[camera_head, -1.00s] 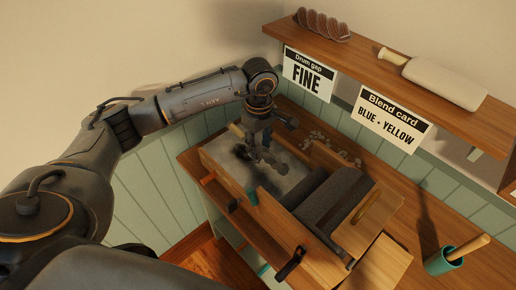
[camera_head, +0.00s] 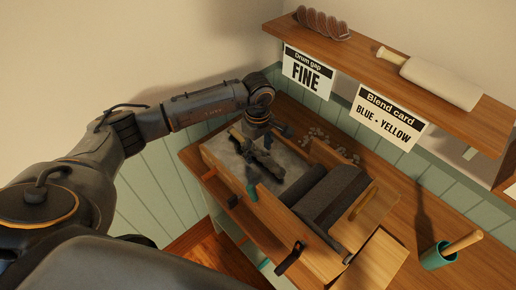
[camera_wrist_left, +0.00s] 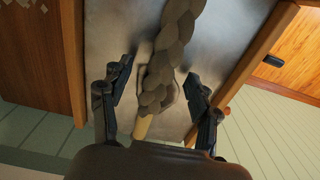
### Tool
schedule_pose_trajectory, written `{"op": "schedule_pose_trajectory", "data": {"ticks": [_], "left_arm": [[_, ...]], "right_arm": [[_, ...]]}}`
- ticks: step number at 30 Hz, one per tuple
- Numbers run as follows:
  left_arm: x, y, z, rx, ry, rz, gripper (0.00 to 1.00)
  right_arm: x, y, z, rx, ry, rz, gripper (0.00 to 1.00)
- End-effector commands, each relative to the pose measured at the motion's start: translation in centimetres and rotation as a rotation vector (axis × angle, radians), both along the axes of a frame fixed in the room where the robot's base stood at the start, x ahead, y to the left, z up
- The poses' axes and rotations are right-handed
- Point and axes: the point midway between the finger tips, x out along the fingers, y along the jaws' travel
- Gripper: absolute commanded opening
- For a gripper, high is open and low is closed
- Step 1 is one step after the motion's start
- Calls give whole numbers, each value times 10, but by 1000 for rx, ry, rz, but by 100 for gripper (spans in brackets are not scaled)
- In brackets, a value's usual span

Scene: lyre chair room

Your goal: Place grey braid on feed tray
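The grey braid (camera_wrist_left: 172,45), a thick twisted strand with a pale end, lies over the grey metal feed tray (camera_wrist_left: 115,30) in the left wrist view. My left gripper (camera_wrist_left: 160,80) is open, with one finger on each side of the braid and visible gaps between. In the head view my left gripper (camera_head: 262,160) is low over the feed tray (camera_head: 216,148) of the wooden carding machine. There the gripper partly hides the braid, and its contact with the tray is hard to make out. My right gripper is not in view.
A dark carding drum (camera_head: 332,198) stands right of the tray, with a black crank handle (camera_head: 290,258) in front.

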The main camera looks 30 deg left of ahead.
Motion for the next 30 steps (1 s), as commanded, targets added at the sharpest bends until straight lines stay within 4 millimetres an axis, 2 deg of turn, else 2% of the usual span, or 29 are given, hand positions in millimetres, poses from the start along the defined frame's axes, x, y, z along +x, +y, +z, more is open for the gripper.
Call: {"op": "schedule_pose_trajectory", "data": {"ticks": [7, 8, 11, 21, 24, 30], "left_arm": [[0, 0, 5, 0, 0, 0, 61], [1, 0, 7, -1, -3, 0, 61], [2, 0, 21, 0, -6, 0, 61], [1, 0, 93, 0, -5, 1, 61], [1, 0, 108, 0, -3, 0, 61], [0, 0, 122, 0, 0, 0, 61]], "right_arm": [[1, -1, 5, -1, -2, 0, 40], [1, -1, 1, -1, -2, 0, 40], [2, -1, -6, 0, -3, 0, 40], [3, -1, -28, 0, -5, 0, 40], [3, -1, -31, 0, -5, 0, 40], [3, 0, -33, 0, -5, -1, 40]]}}
